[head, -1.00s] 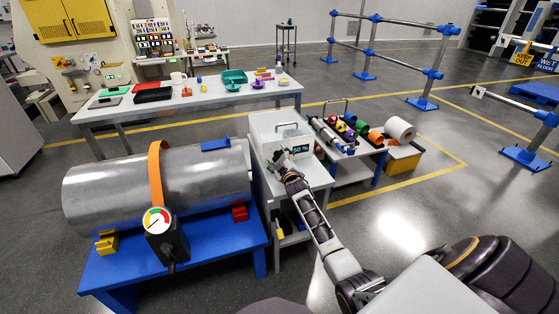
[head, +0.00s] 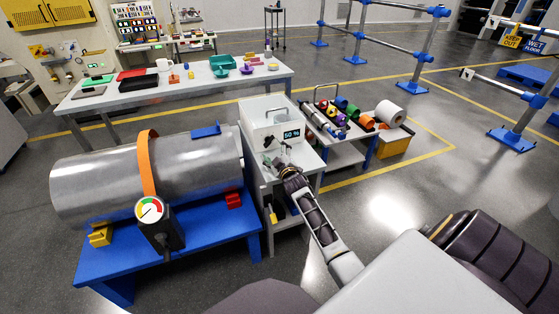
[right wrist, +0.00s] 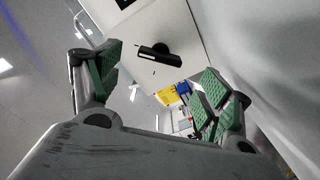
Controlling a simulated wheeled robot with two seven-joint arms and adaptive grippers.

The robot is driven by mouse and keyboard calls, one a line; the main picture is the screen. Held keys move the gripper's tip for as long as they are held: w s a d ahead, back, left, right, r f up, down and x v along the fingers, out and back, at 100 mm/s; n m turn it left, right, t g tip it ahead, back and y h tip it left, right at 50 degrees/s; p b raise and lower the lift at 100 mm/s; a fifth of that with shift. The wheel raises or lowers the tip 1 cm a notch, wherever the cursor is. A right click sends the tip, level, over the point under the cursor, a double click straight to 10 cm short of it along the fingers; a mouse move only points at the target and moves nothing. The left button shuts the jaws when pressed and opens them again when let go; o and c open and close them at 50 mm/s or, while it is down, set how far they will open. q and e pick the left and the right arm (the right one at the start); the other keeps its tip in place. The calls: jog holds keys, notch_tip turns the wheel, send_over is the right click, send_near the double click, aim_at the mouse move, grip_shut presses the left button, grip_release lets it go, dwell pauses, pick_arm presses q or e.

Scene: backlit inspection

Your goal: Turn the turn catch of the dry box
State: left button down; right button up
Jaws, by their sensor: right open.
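My right gripper (head: 277,161) is in front of the box. In the right wrist view the right gripper (right wrist: 158,78) is open, with green pads apart and nothing between them. The catch appears beyond the fingertips, untouched. My left gripper is out of view.
A cart with coloured rolls (head: 352,112) stands right of the box. Open floor (head: 400,235) lies to the right.

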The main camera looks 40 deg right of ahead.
jog(key=shift+v, duration=2.9)
jog(key=shift+s+f, duration=0.1)
jog(key=shift+s, duration=0.05)
